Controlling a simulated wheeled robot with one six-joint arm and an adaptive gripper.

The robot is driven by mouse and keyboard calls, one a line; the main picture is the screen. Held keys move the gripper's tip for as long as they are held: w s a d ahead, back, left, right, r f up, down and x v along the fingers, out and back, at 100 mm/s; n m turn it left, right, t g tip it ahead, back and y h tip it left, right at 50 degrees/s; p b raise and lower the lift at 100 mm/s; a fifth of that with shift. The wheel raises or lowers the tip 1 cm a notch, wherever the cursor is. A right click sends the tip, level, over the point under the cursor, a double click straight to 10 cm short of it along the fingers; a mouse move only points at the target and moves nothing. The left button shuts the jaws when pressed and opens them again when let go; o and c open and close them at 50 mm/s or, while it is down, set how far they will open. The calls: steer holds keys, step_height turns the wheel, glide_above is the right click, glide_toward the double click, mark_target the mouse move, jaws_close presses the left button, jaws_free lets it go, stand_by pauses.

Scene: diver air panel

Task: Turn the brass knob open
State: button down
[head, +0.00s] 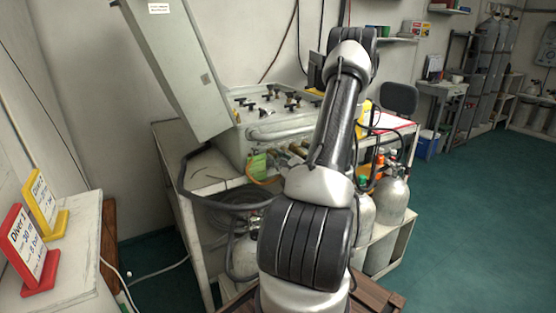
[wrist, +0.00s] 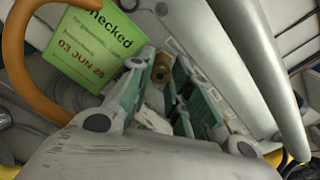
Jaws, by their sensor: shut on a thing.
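The brass knob (wrist: 160,72) shows in the wrist view between the tips of my gripper (wrist: 164,82). The fingers with green pads stand on either side of it, and my gripper is shut on it. The knob's far side and its angle of turn are hidden. Several brass fittings (head: 297,149) show on the front of the grey air panel (head: 262,128); I cannot tell which one is the held knob.
The panel's grey lid (head: 178,65) stands open. Gas cylinders (head: 391,200) stand below the bench. Green floor (head: 480,190) is clear at right.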

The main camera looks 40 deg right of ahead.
steer(key=shift+n, duration=1.1)
steer(key=c, duration=1.5)
jaws_free()
steer(key=shift+c, duration=0.2)
steer(key=v, duration=1.2)
